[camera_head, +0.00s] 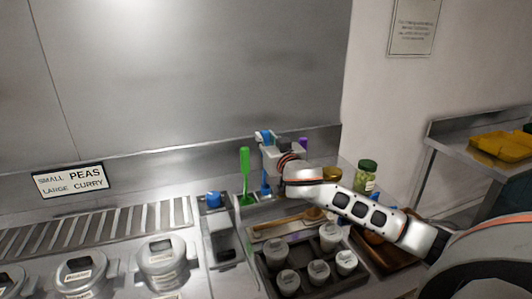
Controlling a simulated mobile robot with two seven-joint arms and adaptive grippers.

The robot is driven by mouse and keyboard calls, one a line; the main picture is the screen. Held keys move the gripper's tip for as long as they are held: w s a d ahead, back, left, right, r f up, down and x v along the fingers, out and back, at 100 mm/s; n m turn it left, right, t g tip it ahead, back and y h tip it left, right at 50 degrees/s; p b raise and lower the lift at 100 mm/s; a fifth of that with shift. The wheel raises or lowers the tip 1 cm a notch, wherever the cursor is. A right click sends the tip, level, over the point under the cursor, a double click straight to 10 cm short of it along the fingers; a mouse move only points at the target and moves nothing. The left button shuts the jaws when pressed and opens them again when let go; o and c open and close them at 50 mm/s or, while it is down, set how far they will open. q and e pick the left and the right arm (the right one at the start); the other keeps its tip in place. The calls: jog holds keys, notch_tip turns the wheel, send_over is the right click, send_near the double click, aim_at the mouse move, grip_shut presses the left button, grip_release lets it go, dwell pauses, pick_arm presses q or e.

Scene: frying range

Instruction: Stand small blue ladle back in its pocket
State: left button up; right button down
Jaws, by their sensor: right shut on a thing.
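My right gripper (268,152) is at the back of the counter, near the steel back wall, and is shut on the small blue ladle. Blue parts of the ladle show above the fingers and below them (265,186), and it looks about upright. The fingers hide its middle. A green utensil (245,172) stands upright just left of it. A purple utensil tip (303,143) shows to the right, behind my arm. The pocket itself is too small and hidden to make out, and I cannot tell whether the ladle's lower end is in it. My left gripper is out of view.
A wooden spoon (305,217) lies in front of the utensils. A dark tray (322,284) holds several lidded white cups. A green-lidded jar (367,176) stands right of my arm. A blue item (213,198) sits at left, beside lidded pots (162,262).

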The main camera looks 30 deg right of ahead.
jog(key=shift+f, duration=0.3)
notch_tip(320, 180, down, 4)
jog(key=shift+r, duration=0.1)
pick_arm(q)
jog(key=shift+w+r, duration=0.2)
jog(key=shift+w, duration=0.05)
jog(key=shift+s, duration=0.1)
pick_arm(e)
jog(key=shift+f, duration=0.3)
jog(key=c, duration=1.9)
grip_release()
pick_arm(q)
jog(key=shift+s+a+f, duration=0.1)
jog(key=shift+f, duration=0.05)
pick_arm(e)
jog(key=shift+r, duration=0.15)
